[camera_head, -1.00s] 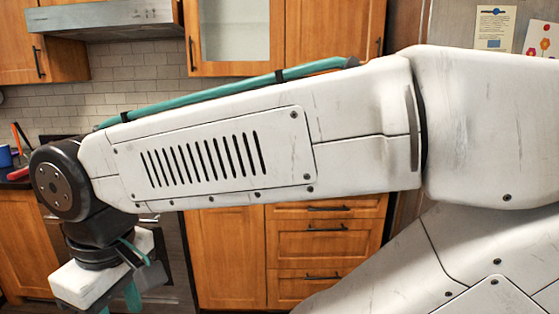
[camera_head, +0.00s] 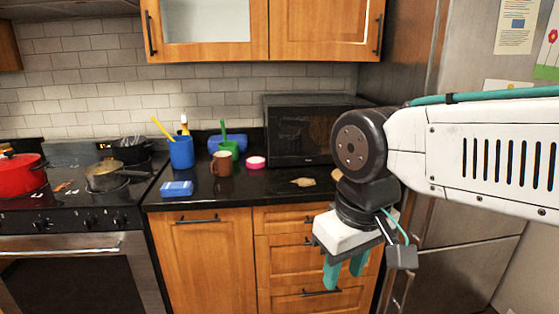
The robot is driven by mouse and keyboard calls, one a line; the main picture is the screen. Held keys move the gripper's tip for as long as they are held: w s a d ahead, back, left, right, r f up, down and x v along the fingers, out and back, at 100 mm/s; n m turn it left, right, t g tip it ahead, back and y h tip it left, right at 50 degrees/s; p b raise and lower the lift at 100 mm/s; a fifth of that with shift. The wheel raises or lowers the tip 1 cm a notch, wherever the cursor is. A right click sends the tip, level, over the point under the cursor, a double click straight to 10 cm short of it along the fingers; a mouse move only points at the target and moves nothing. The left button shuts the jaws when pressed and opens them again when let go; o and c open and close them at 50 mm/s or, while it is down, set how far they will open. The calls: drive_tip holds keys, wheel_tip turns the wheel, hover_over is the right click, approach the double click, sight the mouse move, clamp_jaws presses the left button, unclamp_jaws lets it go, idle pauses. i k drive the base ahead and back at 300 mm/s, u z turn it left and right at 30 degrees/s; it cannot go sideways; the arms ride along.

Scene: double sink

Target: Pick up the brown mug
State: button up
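The brown mug (camera_head: 224,164) stands upright on the black countertop, with its handle toward the left. It is in front of a green cup and to the right of a blue cup. My gripper (camera_head: 345,275) hangs to the right of the mug, in front of the drawers and nearer to me, with its teal fingers pointing down. A gap shows between the fingers and nothing is seen in it. The gripper is well apart from the mug.
On the black countertop (camera_head: 300,195) are a blue cup (camera_head: 181,153), a green cup (camera_head: 229,148), a blue box (camera_head: 177,188), a pink-rimmed round item (camera_head: 256,162) and a microwave (camera_head: 310,130). A stove with a red pot (camera_head: 20,174) stands left. A fridge (camera_head: 450,260) stands right.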

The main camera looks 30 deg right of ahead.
sight(222, 162)
drive_tip(key=z, duration=0.5)
drive_tip(key=k, duration=0.45)
drive_tip(key=u, duration=0.55)
drive_tip(key=i, duration=1.3)
drive_tip(key=z, duration=1.05)
drive_tip(key=i, duration=0.95)
drive_tip(key=z, duration=0.25)
